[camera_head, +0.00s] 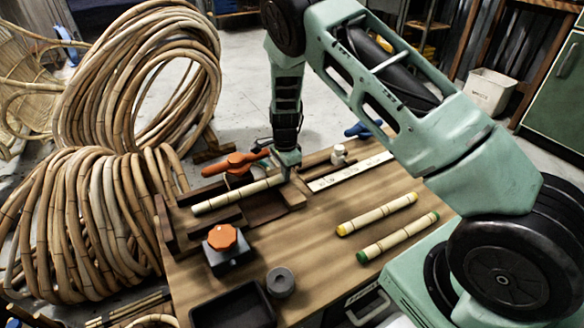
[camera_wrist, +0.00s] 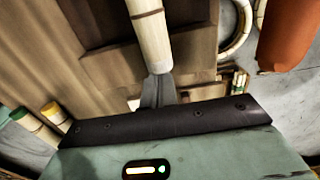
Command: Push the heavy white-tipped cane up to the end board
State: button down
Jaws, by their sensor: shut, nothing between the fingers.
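The white-tipped cane (camera_head: 238,195) lies in the wooden jig at the table's left, pointing toward the dark end board (camera_head: 166,222). A gap shows between its left tip and the board. My gripper (camera_head: 287,177) points down at the cane's right end. In the wrist view the shut fingers (camera_wrist: 158,88) are right at the near end of the cane (camera_wrist: 150,38), with nothing between them. I cannot tell whether they touch it. The end board is not clearly seen in the wrist view.
An orange-knobbed clamp (camera_head: 222,238) and an orange lever clamp (camera_head: 237,163) flank the jig. A yellow-tipped cane (camera_head: 377,214) and a green-tipped cane (camera_head: 398,238) lie at right. A black tray (camera_head: 233,307), a dark ring (camera_head: 281,282) and a white ruler (camera_head: 350,172) are also on the table.

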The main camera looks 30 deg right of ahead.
aim_at(268, 181)
jog(key=a+p, duration=0.1)
jog(key=a, duration=0.2)
jog(key=a+p, duration=0.1)
jog(key=a, duration=0.1)
jog(key=shift+a+r+p, duration=0.15)
jog(key=shift+r+p, duration=0.1)
jog(key=shift+p, duration=0.05)
jog(key=shift+a+f, duration=0.25)
jog(key=shift+a, duration=0.25)
